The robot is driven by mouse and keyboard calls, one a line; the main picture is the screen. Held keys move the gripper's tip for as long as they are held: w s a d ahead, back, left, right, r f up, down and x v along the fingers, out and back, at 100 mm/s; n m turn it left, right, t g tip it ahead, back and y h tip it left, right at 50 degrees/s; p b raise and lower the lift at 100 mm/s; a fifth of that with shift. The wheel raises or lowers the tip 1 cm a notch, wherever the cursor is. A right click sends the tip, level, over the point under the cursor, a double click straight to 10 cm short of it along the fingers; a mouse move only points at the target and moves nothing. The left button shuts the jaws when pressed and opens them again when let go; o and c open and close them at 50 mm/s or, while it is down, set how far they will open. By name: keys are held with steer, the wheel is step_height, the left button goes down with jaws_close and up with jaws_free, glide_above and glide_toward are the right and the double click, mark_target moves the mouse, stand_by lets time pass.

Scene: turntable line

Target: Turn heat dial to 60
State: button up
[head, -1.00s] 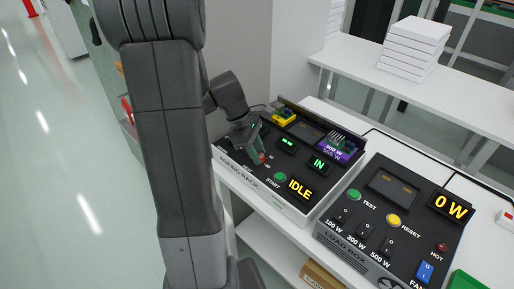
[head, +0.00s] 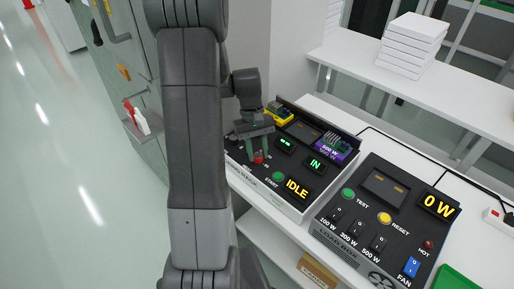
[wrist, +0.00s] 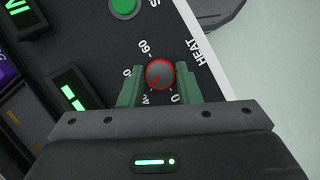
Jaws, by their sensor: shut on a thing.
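The heat dial (wrist: 160,74) is a round dark knob with a red rim, on the black panel of the burn-in rack (head: 240,180) beside the word HEAT. My gripper (wrist: 160,82) has its two green fingers on either side of the knob, shut on it. A red pointer mark on the knob points to the lower left in the wrist view, away from the 60 mark above left. Some scale numbers are partly covered by the fingers. In the head view my gripper (head: 258,150) points down over the red dial.
The green START button (head: 278,176) and the IDLE display (head: 297,188) are close to the dial. A purple 500 W module (head: 334,149) and a yellow one (head: 279,114) sit at the rack's back. The load box (head: 372,225) stands to the right.

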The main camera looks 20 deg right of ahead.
steer(key=m+y, duration=0.1)
steer(key=m, duration=0.1)
steer(key=m+t+y+p, duration=0.1)
steer(key=m, duration=0.2)
steer(key=shift+d+m, duration=0.2)
steer(key=shift+m, duration=0.1)
steer(key=m, duration=0.2)
steer(key=m+t+y, duration=0.1)
steer(key=m, duration=0.2)
steer(key=shift+s+d+m+p, duration=0.1)
steer(key=shift+s+m+p, duration=0.05)
steer(key=shift+m+p, duration=0.2)
steer(key=m+t, duration=0.1)
steer(key=m, duration=0.1)
steer(key=m+t+y, duration=0.1)
steer(key=m, duration=0.2)
steer(key=shift+s+p, duration=0.15)
steer(key=shift+p, duration=0.15)
steer(key=m+t, duration=0.2)
steer(key=m, duration=0.3)
steer(key=shift+s, duration=0.15)
steer(key=shift+m, duration=0.25)
steer(key=o, duration=1)
steer(key=shift+c, duration=0.2)
steer(key=shift+p, duration=0.3)
steer(key=v, duration=1.3)
steer(key=shift+s+r+b, duration=0.3)
steer(key=shift+r, duration=0.1)
